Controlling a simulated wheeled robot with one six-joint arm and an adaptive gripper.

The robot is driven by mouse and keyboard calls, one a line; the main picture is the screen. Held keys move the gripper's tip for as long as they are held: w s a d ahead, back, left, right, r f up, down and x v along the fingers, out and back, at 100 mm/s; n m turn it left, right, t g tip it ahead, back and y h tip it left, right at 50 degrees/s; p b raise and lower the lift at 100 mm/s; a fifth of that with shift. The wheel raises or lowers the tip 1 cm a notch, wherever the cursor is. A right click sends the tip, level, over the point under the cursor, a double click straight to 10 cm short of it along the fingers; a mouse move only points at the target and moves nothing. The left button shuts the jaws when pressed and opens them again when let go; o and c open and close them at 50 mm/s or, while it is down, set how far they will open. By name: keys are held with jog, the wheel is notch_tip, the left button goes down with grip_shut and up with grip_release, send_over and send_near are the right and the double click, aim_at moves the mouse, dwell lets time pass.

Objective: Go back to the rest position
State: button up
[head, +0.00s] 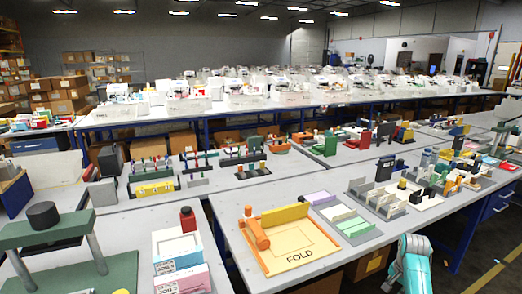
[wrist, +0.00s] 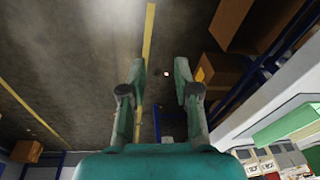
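My gripper (wrist: 160,68) shows in the wrist view with its two teal-grey fingers apart and nothing between them. Beyond the fingers lie the dark floor and a yellow floor line (wrist: 148,40). In the head view my teal arm (head: 410,265) shows at the lower right, in front of the table's near edge. I cannot make out the fingers there.
The near table (head: 228,222) holds an orange-yellow FOLD tray (head: 297,257), a grey organizer (head: 395,196) and a pale green pad (head: 352,227). In the wrist view, cardboard boxes (wrist: 220,75) and a blue table leg are at the right. Open floor lies left.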

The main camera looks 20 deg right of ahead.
jog(key=s+a+f+n+t+h, duration=0.1)
jog(key=s+a+f+n, duration=0.15)
jog(key=a+f, duration=0.45)
jog(key=s+a+f+n+t, duration=0.1)
jog(key=s+a+f+t, duration=0.1)
jog(key=s+a+f, duration=0.45)
jog(key=s+a+f+n+t+h, duration=0.15)
jog(key=a+f, duration=0.35)
jog(key=a, duration=0.5)
jog(key=s+a+n+t, duration=0.2)
jog(key=s+a, duration=0.5)
jog(key=a, duration=0.1)
jog(key=s+a+r+n+t+y, duration=0.1)
jog(key=s+a+r+n+t, duration=0.1)
jog(key=s+a+r, duration=0.45)
jog(key=s+a+r+n+t+y, duration=0.1)
jog(key=s+a+r+n+t, duration=0.2)
jog(key=s, duration=0.6)
jog(key=s+a+r+n+t+y, duration=0.1)
jog(key=s+a+r, duration=0.1)
jog(key=s+r, duration=0.3)
jog(key=s+a+r+n, duration=0.1)
jog(key=s+r, duration=0.4)
jog(key=r, duration=0.8)
jog(key=shift+s+a+r+n+t+y, duration=0.3)
jog(key=shift+a+r+t+y, duration=0.05)
jog(key=shift+a, duration=0.05)
